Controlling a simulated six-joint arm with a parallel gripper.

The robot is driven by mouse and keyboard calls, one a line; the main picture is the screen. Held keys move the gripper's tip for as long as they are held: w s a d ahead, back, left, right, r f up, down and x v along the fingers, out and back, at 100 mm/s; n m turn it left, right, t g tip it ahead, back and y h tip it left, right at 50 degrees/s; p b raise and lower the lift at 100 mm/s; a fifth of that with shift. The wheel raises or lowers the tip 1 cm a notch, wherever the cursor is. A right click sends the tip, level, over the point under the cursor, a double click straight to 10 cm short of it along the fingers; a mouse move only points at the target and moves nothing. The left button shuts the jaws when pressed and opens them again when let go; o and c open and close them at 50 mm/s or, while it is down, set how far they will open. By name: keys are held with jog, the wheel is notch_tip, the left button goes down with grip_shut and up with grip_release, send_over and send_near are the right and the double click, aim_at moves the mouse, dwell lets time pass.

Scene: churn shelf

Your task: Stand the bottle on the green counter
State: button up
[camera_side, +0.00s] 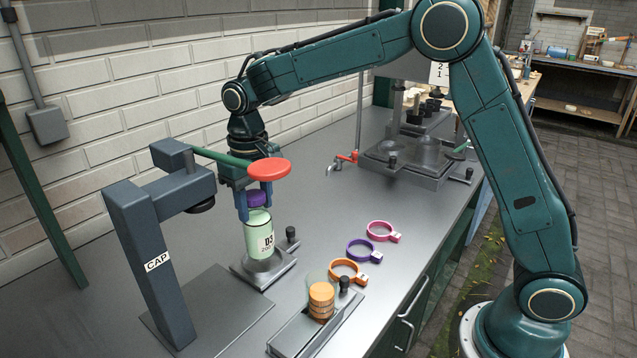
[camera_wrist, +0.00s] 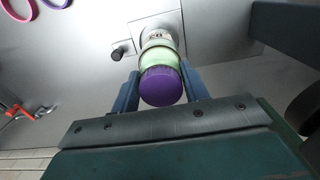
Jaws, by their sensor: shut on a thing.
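The bottle (camera_side: 258,238) is pale green with a purple cap and a label reading D3. It is upright at a small grey metal holder (camera_side: 284,270); I cannot tell whether its base rests there or hangs just above. My gripper (camera_side: 255,200) points down and is shut on the bottle near its cap. In the wrist view the purple cap (camera_wrist: 160,87) sits between the two blue fingers, with the green body beyond. The counter (camera_side: 340,220) has a grey metal top and dark green side panels.
A capping press (camera_side: 150,260) marked CAP, with a red-knobbed lever (camera_side: 269,169), stands close left of my gripper. An orange jar (camera_side: 321,302) sits in a front tray. Orange, purple and pink rings (camera_side: 383,231) lie to the right. A red tap (camera_side: 346,157) is behind.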

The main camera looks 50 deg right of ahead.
notch_tip(320, 180, up, 8)
jog(key=shift+d+f, duration=0.1)
jog(key=shift+f, duration=0.05)
jog(key=shift+w+d, duration=0.6)
jog(key=shift+d, duration=0.15)
jog(key=w+d+m, duration=0.3)
jog(key=d, duration=1)
jog(key=w+d+m, duration=0.3)
jog(key=w+d, duration=0.1)
jog(key=d, duration=0.8)
jog(key=shift+f, duration=2.7)
